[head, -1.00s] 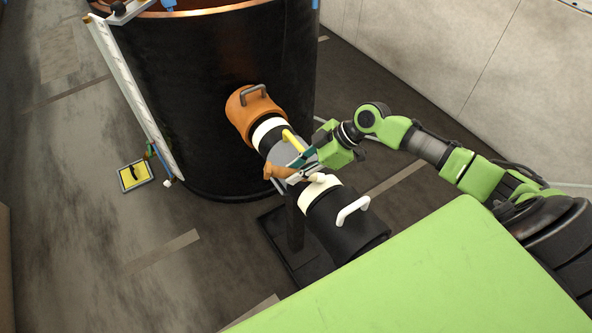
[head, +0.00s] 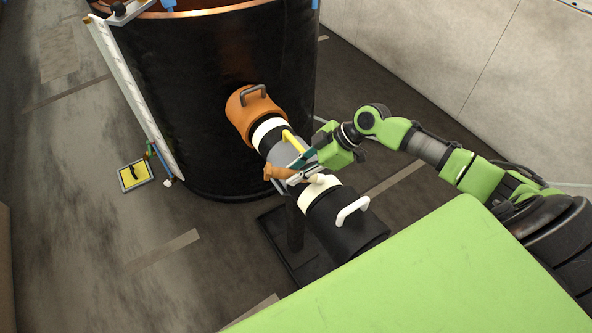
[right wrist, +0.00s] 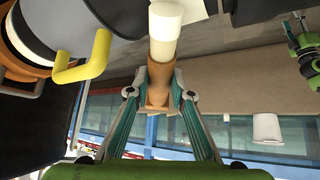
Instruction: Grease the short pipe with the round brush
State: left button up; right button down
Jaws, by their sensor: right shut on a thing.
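My right gripper (head: 303,164) is shut on the round brush, by its brown wooden handle (head: 274,173). The brush's pale round head (head: 322,180) points right, close over the pipe line, and shows at the top centre of the right wrist view (right wrist: 165,30). I cannot tell whether it touches a pipe. What seems to be the short pipe (head: 283,152) is grey with a yellow handle (head: 294,141), between two white rings; the gripper and brush partly hide it. In the right wrist view the yellow handle (right wrist: 92,62) is left of the brush. My left gripper is not in view.
An orange pipe end (head: 243,118) with a grey handle joins the big black tank (head: 190,100). A black pipe (head: 345,233) with a white handle lies nearer me on a dark stand (head: 290,245). A yellow tray (head: 134,176) lies on the floor at left.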

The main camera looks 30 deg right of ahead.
jog(key=shift+r+p, duration=3.35)
jog(key=shift+r, duration=0.75)
jog(key=shift+f, duration=0.1)
